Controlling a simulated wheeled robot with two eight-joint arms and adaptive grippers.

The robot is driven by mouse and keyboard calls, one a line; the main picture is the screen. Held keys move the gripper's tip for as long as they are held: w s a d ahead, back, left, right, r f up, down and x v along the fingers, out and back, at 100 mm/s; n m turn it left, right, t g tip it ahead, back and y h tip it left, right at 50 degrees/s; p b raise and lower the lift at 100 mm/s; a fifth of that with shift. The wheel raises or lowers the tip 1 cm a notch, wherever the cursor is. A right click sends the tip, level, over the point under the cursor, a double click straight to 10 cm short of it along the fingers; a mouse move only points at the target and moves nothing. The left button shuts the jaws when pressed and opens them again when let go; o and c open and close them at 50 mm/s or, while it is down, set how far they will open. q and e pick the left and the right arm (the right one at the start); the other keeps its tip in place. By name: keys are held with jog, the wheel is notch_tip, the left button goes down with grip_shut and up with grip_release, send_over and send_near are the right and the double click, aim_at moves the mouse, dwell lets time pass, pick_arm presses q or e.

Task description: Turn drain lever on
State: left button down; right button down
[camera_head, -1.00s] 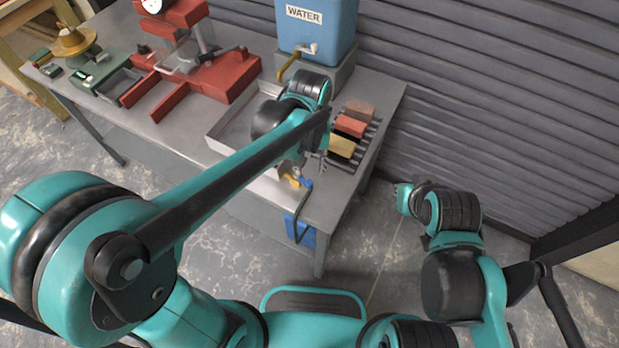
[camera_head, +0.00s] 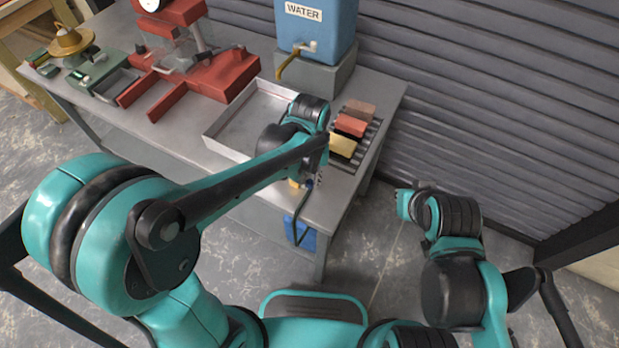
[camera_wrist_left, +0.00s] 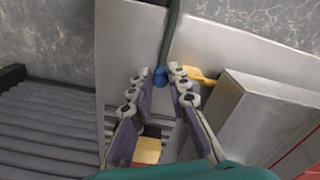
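A yellow lever (camera_wrist_left: 197,76) shows in the left wrist view, just right of my left fingertips. In the head view a yellow part (camera_head: 294,183) shows at the table's front edge, partly hidden by my arm. A blue fitting (camera_wrist_left: 160,76) with a dark green hose (camera_wrist_left: 171,28) lies beside the lever; in the wrist view it appears between my fingertips. My left gripper (camera_wrist_left: 156,82) is open, its fingers apart and empty. I cannot tell whether a finger touches the lever. My right arm is over the floor at right; its fingers do not show.
A metal tray (camera_head: 228,125) lies left of my left wrist. A rack (camera_head: 366,150) with coloured blocks stands right of it. The blue water tank (camera_head: 318,28) with a yellow tap lever stands behind. A red press (camera_head: 215,80) is at left. A blue container (camera_head: 300,232) is below the table edge.

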pick_arm(q)
jog(key=shift+w+a, duration=0.1)
jog(key=shift+w, duration=0.05)
jog(key=shift+w+d+n, duration=0.25)
jog(key=shift+w+n, duration=0.1)
jog(key=shift+n, duration=0.75)
jog(key=c, duration=1.5)
grip_release()
jog(key=shift+w, duration=0.1)
jog(key=shift+o, duration=0.2)
jog(key=shift+r, duration=0.25)
notch_tip(320, 180, up, 12)
jog(key=shift+f, duration=0.2)
